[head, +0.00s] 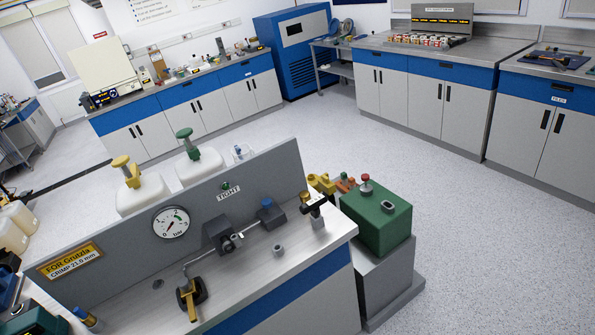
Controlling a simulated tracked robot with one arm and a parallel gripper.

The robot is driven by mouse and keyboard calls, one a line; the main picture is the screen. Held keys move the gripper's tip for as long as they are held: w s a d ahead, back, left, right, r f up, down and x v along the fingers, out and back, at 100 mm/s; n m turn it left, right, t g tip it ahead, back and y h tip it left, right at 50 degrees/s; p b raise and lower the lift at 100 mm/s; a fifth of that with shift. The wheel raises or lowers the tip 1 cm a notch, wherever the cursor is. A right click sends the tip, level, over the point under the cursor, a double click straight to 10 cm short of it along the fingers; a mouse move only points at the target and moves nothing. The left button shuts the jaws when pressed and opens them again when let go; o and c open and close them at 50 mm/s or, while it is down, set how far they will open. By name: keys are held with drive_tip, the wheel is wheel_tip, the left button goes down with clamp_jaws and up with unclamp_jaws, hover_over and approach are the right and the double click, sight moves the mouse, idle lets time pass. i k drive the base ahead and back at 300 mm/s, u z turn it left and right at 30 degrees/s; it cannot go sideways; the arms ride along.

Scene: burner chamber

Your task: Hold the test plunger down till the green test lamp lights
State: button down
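I cannot tell for sure which part is the test plunger. A small block with a blue cap (267,204) sits on the grey bench, joined by a thin rod to a dark clamp block (222,237). A black fitting with a brass knob (312,205) stands at the bench's right end. A red knob (366,181) stands on top of a green box (377,217) beside the bench. A TIGHT label (229,191) is on the back panel with a small dark greenish spot above it, possibly the lamp; no bright green light shows. My gripper is not in view.
A pressure gauge (171,222) is on the bench's back panel (125,240). A black and brass lever (190,296) and a grey nut (278,249) are on the bench top. White pump bottles (200,165) stand behind the panel. Open floor (460,220) lies to the right.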

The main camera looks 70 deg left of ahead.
sight(267, 203)
drive_tip(key=u, duration=0.55)
drive_tip(key=i, duration=1.25)
drive_tip(key=u, duration=0.9)
